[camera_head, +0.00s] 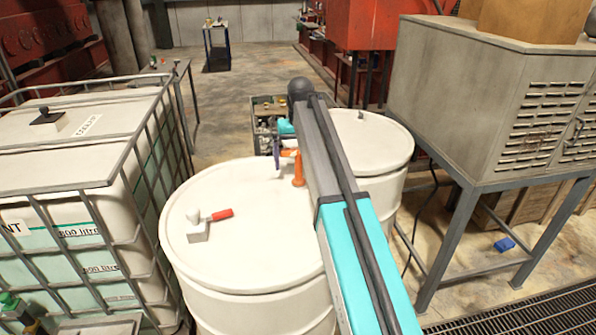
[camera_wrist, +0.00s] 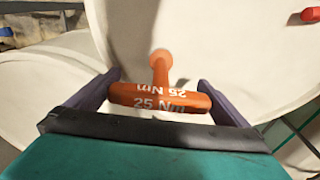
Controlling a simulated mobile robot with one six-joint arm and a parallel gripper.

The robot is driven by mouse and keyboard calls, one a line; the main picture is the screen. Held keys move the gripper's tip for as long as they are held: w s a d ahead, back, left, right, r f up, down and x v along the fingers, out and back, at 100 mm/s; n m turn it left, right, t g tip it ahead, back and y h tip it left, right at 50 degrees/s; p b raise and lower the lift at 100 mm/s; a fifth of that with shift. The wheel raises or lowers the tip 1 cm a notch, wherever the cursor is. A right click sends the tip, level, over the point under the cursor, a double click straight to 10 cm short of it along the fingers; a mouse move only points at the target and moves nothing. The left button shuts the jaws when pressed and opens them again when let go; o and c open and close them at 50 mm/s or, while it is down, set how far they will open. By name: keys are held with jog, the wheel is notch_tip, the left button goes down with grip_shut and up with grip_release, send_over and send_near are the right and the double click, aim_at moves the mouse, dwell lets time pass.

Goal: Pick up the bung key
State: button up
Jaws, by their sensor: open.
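The bung key is an orange T-shaped tool marked "25 Nm". In the wrist view the bung key (camera_wrist: 160,97) has its crossbar nearest the camera and its stem running to the white drum top (camera_wrist: 215,45). In the head view the bung key (camera_head: 298,170) stands upright near the far edge of the front drum's lid (camera_head: 250,255), partly behind my arm. My gripper (camera_wrist: 160,82) is open, with a dark purple finger beside each end of the crossbar. Whether the fingers touch it I cannot tell. In the head view one finger shows just left of the key.
A second white drum (camera_head: 375,140) stands behind. A caged tank (camera_head: 75,130) is at left and a grey cabinet (camera_head: 470,100) on legs at right. A cluttered crate (camera_head: 265,105) stands beyond the drums.

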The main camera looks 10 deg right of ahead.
aim_at(298, 150)
dwell(0.4)
jog(key=shift+r, duration=0.1)
jog(key=c, duration=0.8)
jog(key=shift+c, duration=0.2)
jog(key=shift+r, duration=0.1)
jog(key=shift+r+p, duration=1)
jog(key=shift+r, duration=0.45)
jog(key=s+a+r+p, duration=0.2)
jog(key=s+a+p, duration=0.2)
jog(key=s, duration=1)
jog(key=shift+s+a, duration=0.15)
jog(key=shift+a, duration=1.45)
jog(key=shift+f, duration=0.1)
